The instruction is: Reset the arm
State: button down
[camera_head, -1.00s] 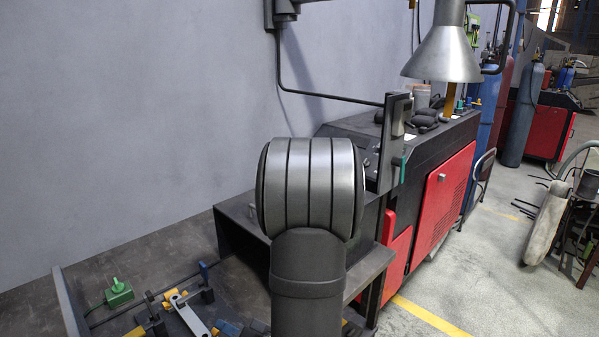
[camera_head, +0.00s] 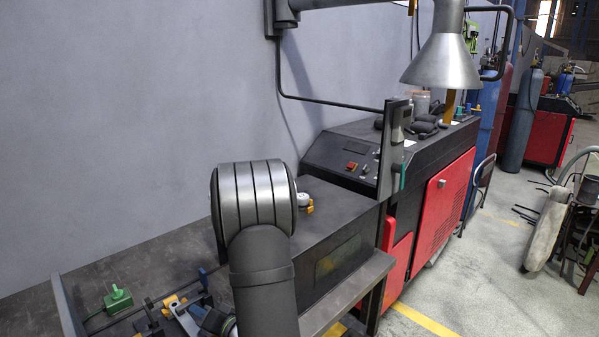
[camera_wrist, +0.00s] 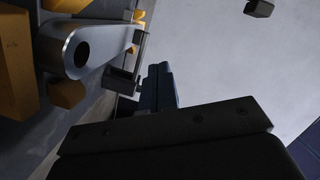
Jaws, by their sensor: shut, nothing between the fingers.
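My gripper (camera_wrist: 158,88) shows in the wrist view as dark blue fingers beyond a wide black bar. The fingers are together with nothing seen between them. A grey metal bracket (camera_wrist: 108,42) with a round hole lies to the upper left of the fingers, apart from them. In the head view, my arm's silver joint and dark link stand over the bench and hide part of it. The bracket (camera_head: 190,322) shows only partly there, left of my arm. I cannot make out the fingers clearly in the head view.
Yellow blocks (camera_wrist: 14,62) flank the bracket. A green block (camera_head: 118,300) sits on the bench's left. A dark box (camera_head: 335,235) stands right of my arm, before a red and black machine (camera_head: 440,195). A lamp hood (camera_head: 442,55) hangs at upper right.

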jog(key=w+m, duration=0.2)
jog(key=w, duration=0.1)
jog(key=shift+w+d+r, duration=0.15)
jog(key=shift+w+d, duration=0.05)
jog(key=shift+d, duration=0.15)
jog(key=w+d+m, duration=0.1)
jog(key=w+m, duration=0.1)
jog(key=w+d+m+y, duration=0.1)
jog(key=w+m, duration=0.1)
jog(key=shift+d+r+t, duration=0.3)
jog(key=shift+d+r, duration=0.05)
jog(key=shift+r, duration=0.05)
jog(key=s+d, duration=0.3)
jog(key=d, duration=0.2)
jog(key=s+d+m+g, duration=0.1)
jog(key=s+d, duration=0.3)
jog(key=d, duration=0.1)
jog(key=s+d+g, duration=0.1)
jog(key=s+d, duration=0.2)
jog(key=d, duration=0.2)
jog(key=shift+s+r, duration=0.15)
jog(key=shift+r, duration=0.1)
jog(key=shift+s+f+m+g+h, duration=0.2)
jog(key=shift+s+m+g+h, duration=0.4)
jog(key=shift+s+g+h, duration=0.6)
jog(key=shift+s, duration=0.2)
